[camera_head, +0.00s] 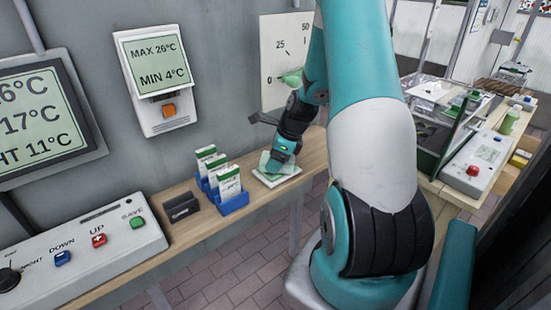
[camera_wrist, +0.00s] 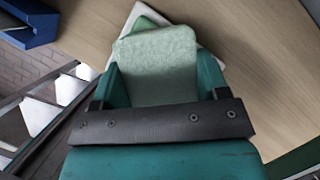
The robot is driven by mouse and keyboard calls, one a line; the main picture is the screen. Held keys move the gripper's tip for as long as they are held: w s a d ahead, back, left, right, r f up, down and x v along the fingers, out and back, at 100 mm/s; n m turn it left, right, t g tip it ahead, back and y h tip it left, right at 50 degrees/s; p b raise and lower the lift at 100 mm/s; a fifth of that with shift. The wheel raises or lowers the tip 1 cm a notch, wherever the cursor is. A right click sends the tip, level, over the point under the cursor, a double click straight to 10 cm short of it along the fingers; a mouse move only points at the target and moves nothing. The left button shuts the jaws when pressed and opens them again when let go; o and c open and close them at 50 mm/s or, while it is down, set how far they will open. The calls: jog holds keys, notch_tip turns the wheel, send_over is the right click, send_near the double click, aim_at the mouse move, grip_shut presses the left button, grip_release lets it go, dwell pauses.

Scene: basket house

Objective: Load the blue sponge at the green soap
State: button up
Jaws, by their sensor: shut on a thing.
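In the wrist view, my gripper (camera_wrist: 160,80) is shut on a flat, pale green sponge-like block (camera_wrist: 156,54), with one teal finger on each side. No clearly blue sponge shows; this block looks pale green. Behind it, a darker green edge, likely the green soap (camera_wrist: 142,23), shows on a white dish (camera_wrist: 203,43). The block covers most of both, and I cannot tell whether it touches the soap. In the head view, my gripper (camera_head: 279,164) points down over the white dish (camera_head: 288,178) on the wooden shelf.
Blue holders (camera_head: 234,204) with white and green packets stand left of the dish, and a black holder (camera_head: 181,207) is beyond them. A button panel (camera_head: 80,255) lies at the far left. A wall scale (camera_head: 285,45) hangs behind my arm. The shelf's front edge is close to the dish.

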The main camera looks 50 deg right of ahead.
notch_tip(320, 180, up, 7)
jog(key=p, duration=0.7)
jog(key=shift+s+f, duration=0.1)
dwell(0.8)
